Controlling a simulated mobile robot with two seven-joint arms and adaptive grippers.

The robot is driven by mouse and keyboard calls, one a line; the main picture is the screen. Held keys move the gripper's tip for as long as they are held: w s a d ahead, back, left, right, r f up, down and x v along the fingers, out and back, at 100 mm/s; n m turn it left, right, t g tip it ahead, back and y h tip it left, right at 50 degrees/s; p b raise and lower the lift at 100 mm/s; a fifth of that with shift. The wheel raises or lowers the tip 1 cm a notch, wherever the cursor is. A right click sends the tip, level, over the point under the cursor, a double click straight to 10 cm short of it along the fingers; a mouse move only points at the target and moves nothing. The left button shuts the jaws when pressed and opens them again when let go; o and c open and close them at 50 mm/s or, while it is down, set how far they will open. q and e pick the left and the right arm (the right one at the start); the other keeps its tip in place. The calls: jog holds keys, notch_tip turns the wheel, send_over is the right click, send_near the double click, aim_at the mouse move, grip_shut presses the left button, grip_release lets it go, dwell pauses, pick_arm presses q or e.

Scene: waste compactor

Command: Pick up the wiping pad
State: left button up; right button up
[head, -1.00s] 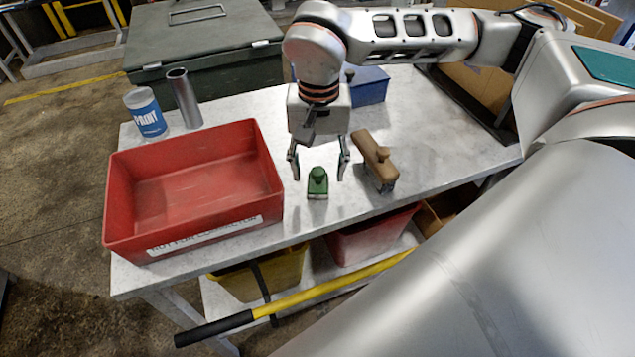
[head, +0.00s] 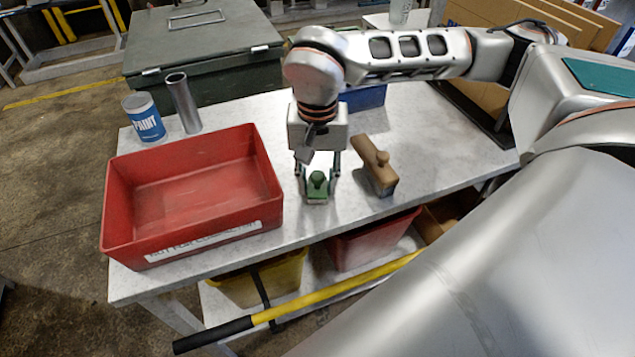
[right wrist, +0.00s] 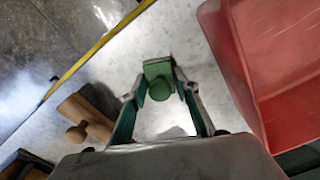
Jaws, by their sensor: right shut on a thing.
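A small green pad with a round knob (head: 317,187) rests on the grey table near its front edge. It also shows in the right wrist view (right wrist: 160,70). I take it to be the wiping pad. My right gripper (head: 318,192) points down over it, with its fingers on either side, shut on the pad. In the right wrist view my right gripper (right wrist: 160,90) has a finger at each side of the pad. A brown wooden block with a knob (head: 377,165) lies just to the right. My left gripper is not in view.
A red bin (head: 190,195) stands close on the left of the table (head: 440,140). A paint can (head: 144,117) and a metal tube (head: 183,103) stand behind it. A blue box (head: 365,97) is behind the gripper. A yellow bar (head: 340,290) runs below the front edge.

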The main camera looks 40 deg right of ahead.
aim_at(318, 175)
notch_tip(318, 175, up, 20)
jog(key=p, duration=0.2)
jog(key=shift+s+f, duration=0.1)
